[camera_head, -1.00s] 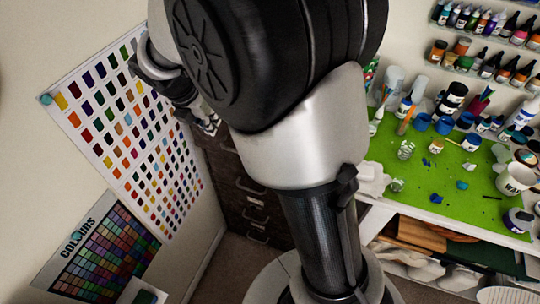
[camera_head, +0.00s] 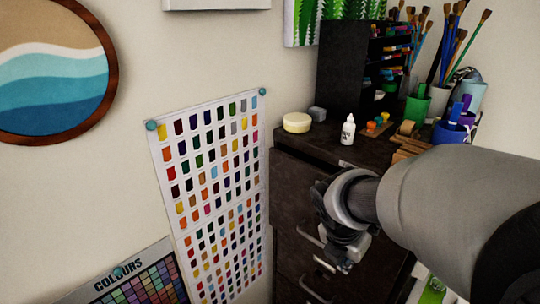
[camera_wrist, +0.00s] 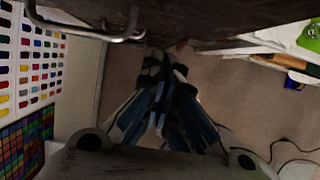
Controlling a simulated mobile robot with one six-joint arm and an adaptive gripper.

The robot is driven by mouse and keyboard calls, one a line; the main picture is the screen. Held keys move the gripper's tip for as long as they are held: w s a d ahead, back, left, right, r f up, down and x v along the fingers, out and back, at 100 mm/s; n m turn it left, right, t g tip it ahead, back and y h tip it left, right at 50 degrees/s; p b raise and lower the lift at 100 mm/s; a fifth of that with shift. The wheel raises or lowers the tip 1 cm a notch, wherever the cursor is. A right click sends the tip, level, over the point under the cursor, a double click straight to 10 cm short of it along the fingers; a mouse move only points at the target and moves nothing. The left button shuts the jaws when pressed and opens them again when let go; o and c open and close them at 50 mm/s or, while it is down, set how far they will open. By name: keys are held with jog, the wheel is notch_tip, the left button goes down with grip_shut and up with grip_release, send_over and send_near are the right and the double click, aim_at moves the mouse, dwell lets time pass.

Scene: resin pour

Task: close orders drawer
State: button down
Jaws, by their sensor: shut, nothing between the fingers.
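A dark brown drawer cabinet (camera_head: 288,186) stands against the wall right of the colour charts. Metal pull handles show on its fronts, one of them (camera_head: 309,236) left of my gripper. I cannot read a label that marks the orders drawer, nor tell how far any drawer stands out. My gripper (camera_head: 343,246) is in front of the cabinet fronts at handle height and hides part of them. In the wrist view my gripper (camera_wrist: 165,66) is shut and empty, its tips close below a dark drawer front (camera_wrist: 200,18). A metal handle (camera_wrist: 88,30) is at its upper left. Contact cannot be told.
The cabinet top holds a white bottle (camera_head: 348,130), a yellowish round tub (camera_head: 297,123), a dark organiser (camera_head: 343,66) and brush cups (camera_head: 417,107). A swatch chart (camera_head: 212,190) hangs on the left wall. Bare floor (camera_wrist: 240,90) lies below my gripper.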

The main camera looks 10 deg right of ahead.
jog(key=shift+w+d+f+b, duration=0.2)
jog(key=shift+w+d, duration=0.45)
jog(key=shift+d, duration=0.2)
jog(key=shift+w+d+f+b, duration=0.2)
jog(key=shift+w+d, duration=0.45)
jog(key=shift+d, duration=0.2)
jog(key=shift+w+d+p, duration=0.8)
jog(key=shift+d+p, duration=0.15)
jog(key=shift+p, duration=0.3)
